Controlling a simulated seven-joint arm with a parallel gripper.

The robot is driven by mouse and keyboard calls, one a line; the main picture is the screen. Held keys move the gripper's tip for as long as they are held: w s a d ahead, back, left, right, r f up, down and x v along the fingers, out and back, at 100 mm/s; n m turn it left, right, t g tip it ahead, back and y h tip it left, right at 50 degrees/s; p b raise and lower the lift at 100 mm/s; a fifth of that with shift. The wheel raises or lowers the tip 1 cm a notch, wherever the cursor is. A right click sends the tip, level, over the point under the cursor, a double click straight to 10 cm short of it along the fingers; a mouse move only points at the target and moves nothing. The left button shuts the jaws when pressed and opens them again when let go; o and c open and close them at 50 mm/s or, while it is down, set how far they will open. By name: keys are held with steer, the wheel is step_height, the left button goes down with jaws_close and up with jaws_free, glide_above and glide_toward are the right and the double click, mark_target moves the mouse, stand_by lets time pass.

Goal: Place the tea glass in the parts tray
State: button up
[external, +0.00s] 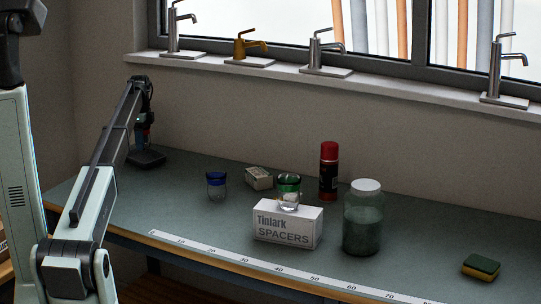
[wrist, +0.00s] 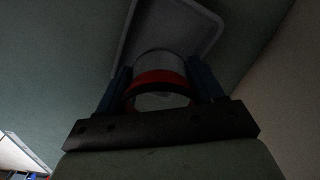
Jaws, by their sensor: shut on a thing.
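My gripper (wrist: 161,82) is shut on a clear tea glass (wrist: 160,63) with a red band, one blue finger on each side of it. The parts tray (wrist: 213,22), a shallow dark tray with a paler rim, lies beyond the glass in the wrist view. In the external view the parts tray (external: 150,160) is at the back left of the bench, and my gripper (external: 143,141) is over it, pointing down. The glass is too small and dark there to make out. I cannot tell whether it touches the tray floor.
A blue-rimmed glass (external: 216,188), a small box (external: 259,178), a white spacers box (external: 288,226), a green-rimmed glass (external: 289,188), a red-capped can (external: 328,172), a jar (external: 363,220) and a sponge (external: 481,267) stand right of the tray. The wall is close behind.

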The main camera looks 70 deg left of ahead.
steer(key=shift+f, duration=2.05)
steer(key=o, duration=0.8)
steer(key=shift+f, duration=0.1)
step_height(320, 180, up, 12)
steer(key=shift+r, duration=0.15)
